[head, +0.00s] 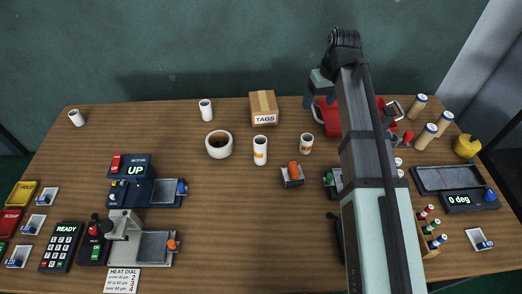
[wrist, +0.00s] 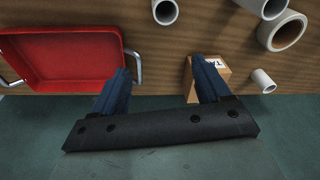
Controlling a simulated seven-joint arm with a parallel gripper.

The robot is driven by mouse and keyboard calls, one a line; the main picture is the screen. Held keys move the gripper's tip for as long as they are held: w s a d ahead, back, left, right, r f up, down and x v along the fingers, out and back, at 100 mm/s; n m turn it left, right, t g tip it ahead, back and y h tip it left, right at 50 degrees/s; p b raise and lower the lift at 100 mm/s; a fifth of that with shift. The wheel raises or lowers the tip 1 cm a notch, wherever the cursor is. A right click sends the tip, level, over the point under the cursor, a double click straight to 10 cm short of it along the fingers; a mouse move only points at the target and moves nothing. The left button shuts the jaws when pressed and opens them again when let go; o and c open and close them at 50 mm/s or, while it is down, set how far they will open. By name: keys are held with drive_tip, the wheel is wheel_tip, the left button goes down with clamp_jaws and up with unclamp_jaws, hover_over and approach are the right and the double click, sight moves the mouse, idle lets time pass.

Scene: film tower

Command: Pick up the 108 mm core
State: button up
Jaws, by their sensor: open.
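Several white tubular cores stand on the wooden table, and I cannot tell which is 108 mm. A tall one with an orange mark (head: 260,154) is near the middle; a shorter one (head: 306,146) is to its right. A plain one (head: 206,110) stands left of the tags box and also shows in the wrist view (wrist: 262,82). Another (head: 76,118) is at the far left. A wide, thick-walled ring (head: 219,147) sits left of the middle. My gripper (head: 320,100) is open and empty near the table's back edge, between the red tray and tags box in the wrist view (wrist: 160,68).
The tags box (head: 263,108) and red tray (wrist: 65,45) with metal handles are close to my fingers. Cream rolls (head: 425,136) stand at the right. Machines (head: 130,170) fill the front left. My arm hides part of the right side. The centre front is clear.

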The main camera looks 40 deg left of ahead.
drive_tip(key=h, duration=0.2)
approach(260, 148)
drive_tip(key=w+a, duration=0.1)
drive_tip(key=f, duration=0.8)
drive_tip(key=shift+w+a, duration=0.1)
drive_tip(key=shift+a, duration=0.15)
drive_tip(key=shift+w+a+f, duration=0.1)
drive_tip(key=shift+w+f, duration=0.1)
drive_tip(key=shift+f, duration=1.1)
drive_tip(key=shift+w+f, duration=0.2)
drive_tip(key=shift+f, duration=1.15)
drive_tip(key=c, duration=1.1)
drive_tip(key=shift+r, duration=0.1)
